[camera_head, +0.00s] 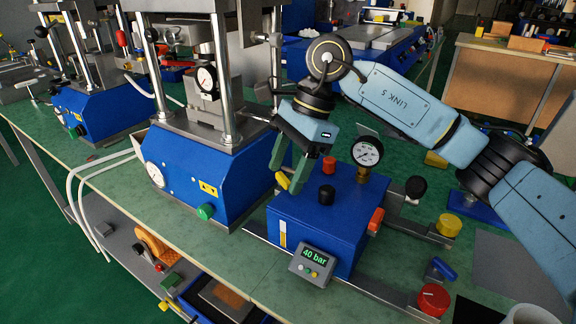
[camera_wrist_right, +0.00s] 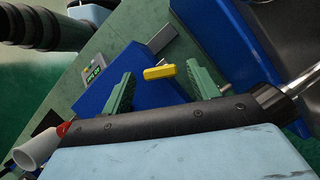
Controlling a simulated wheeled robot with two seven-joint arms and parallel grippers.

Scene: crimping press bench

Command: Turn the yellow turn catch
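The yellow turn catch (camera_head: 282,180) shows at the upper left edge of the blue box (camera_head: 318,232), partly hidden by my right gripper. In the right wrist view the catch (camera_wrist_right: 160,72) is a short yellow bar just beyond the fingertips. My right gripper (camera_head: 286,178) points down at the catch, its two green fingers apart. In the right wrist view its fingers (camera_wrist_right: 148,78) are spread with nothing held between them. I cannot tell whether a fingertip touches the catch. My left gripper is not in view.
A dial gauge (camera_head: 367,152), a black knob (camera_head: 327,194) and a red block (camera_head: 376,220) are on the blue box, with a "40 bar" display (camera_head: 313,266) at its front. A blue press (camera_head: 205,170) stands close on the left. A red knob (camera_head: 433,299) sits at front right.

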